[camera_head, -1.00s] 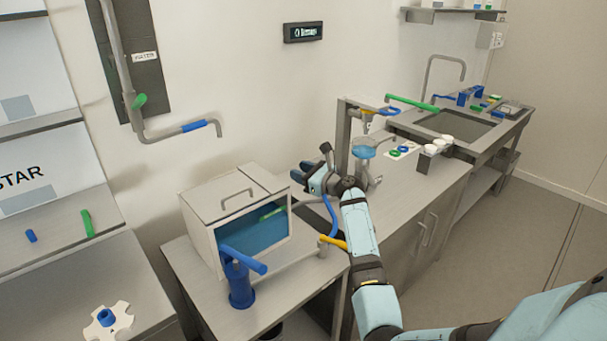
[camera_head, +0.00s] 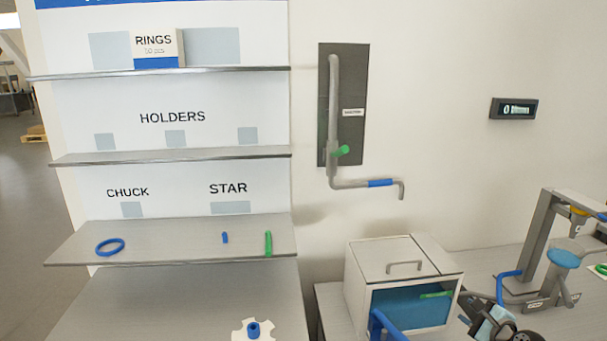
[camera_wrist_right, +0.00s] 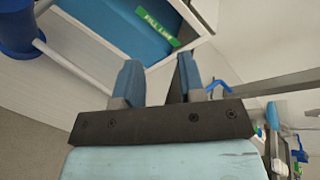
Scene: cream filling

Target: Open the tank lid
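The tank (camera_head: 360,290) is a white box with a blue front window, low right of centre in the head view. Its lid (camera_head: 385,258) lies flat and closed on top and carries a grey bar handle (camera_head: 405,266). My right gripper (camera_head: 472,312) is beside the tank's right front corner, below lid height. In the right wrist view, my right gripper (camera_wrist_right: 157,65) is open with nothing between its fingers. The tank's blue window (camera_wrist_right: 115,25) and green fill-line label (camera_wrist_right: 157,30) lie beyond the fingers; the handle is not visible there. My left gripper is out of view.
A blue tap (camera_head: 385,325) projects from the tank's front. A water pipe (camera_head: 350,185) hangs on the wall behind. A grey stand (camera_head: 545,245) with a blue-topped part is at right. Shelves (camera_head: 170,245) with small parts fill the left.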

